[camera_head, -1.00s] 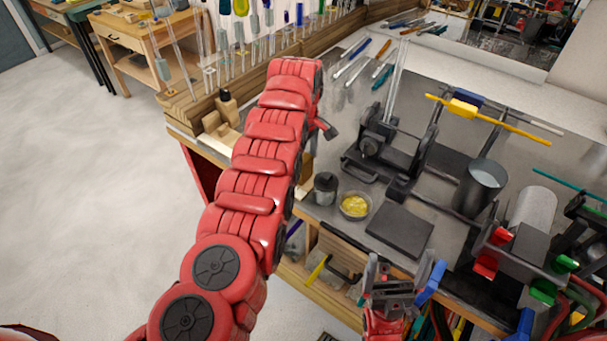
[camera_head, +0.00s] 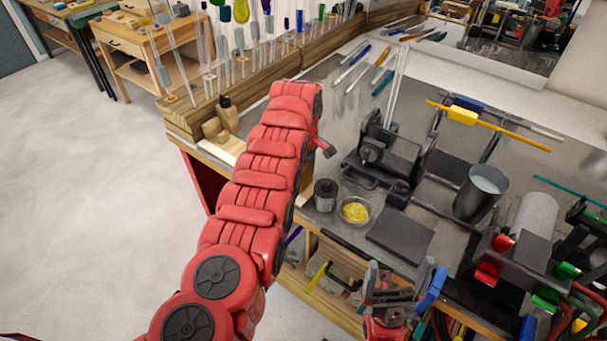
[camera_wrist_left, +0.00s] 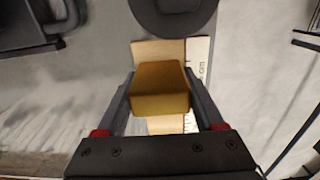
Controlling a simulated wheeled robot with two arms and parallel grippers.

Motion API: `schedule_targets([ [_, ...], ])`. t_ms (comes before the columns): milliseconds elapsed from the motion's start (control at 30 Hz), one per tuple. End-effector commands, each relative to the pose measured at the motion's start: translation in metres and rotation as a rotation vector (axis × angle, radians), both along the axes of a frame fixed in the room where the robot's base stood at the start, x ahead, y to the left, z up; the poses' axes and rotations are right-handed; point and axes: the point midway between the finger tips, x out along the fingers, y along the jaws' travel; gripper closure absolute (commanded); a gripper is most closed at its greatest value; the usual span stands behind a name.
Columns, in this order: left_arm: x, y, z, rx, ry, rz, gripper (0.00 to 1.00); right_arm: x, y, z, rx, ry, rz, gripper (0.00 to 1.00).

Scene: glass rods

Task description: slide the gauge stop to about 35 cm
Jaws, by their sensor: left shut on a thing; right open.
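In the left wrist view, a brass-coloured block, the gauge stop (camera_wrist_left: 160,88), sits between the two fingers of my left gripper (camera_wrist_left: 160,108), which is shut on it. The stop is over a wooden gauge board (camera_wrist_left: 150,50) with a white centimetre scale (camera_wrist_left: 197,58) along its right side. Its reading cannot be made out. In the head view, my red left arm hides the stop and the middle of the board; a pale part of the board (camera_head: 236,148) shows left of the arm. My right gripper (camera_head: 398,274) is open and empty at the bench's front edge.
A dark cup (camera_head: 325,195) and a dish of yellow bits (camera_head: 355,211) stand right of my left arm. A black clamp device (camera_head: 385,150), a dark pad (camera_head: 400,237) and a metal beaker (camera_head: 482,190) are farther right. Upright glass rods line a wooden rack (camera_head: 190,112) at the back left.

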Motion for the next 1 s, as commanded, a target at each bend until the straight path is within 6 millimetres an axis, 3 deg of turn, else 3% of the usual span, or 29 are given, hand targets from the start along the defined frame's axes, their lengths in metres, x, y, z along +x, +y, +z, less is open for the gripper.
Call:
schedule_targets([
  [67, 0.000, 0.000, 0.000, 0.000, 0.000, 0.000, 1.00, 0.000, 0.000, 0.000, 0.000, 0.000, 0.000, 0.00],
  [300, 0.000, 0.000, -0.001, 0.000, 0.000, 0.000, 1.00, 0.000, 0.000, -0.002, 0.000, 0.000, 0.000, 0.00],
  [500, -0.003, -0.005, -0.005, 0.001, -0.001, -0.002, 1.00, 0.000, 0.000, -0.019, 0.000, 0.000, 0.000, 0.00],
  [767, -0.003, -0.004, -0.001, 0.002, 0.001, 0.000, 1.00, 0.000, 0.000, -0.017, 0.000, 0.000, 0.000, 0.00],
  [800, -0.003, -0.004, -0.001, 0.002, 0.001, 0.000, 0.27, 0.000, 0.000, -0.017, 0.000, 0.000, 0.000, 0.00],
  [933, -0.003, -0.004, -0.001, 0.001, 0.000, 0.000, 0.03, 0.000, 0.000, -0.017, 0.000, 0.000, 0.000, 0.00],
  [1000, -0.003, -0.004, 0.000, 0.001, 0.000, 0.000, 0.00, 0.000, 0.000, -0.017, 0.000, 0.000, 0.000, 0.00],
])
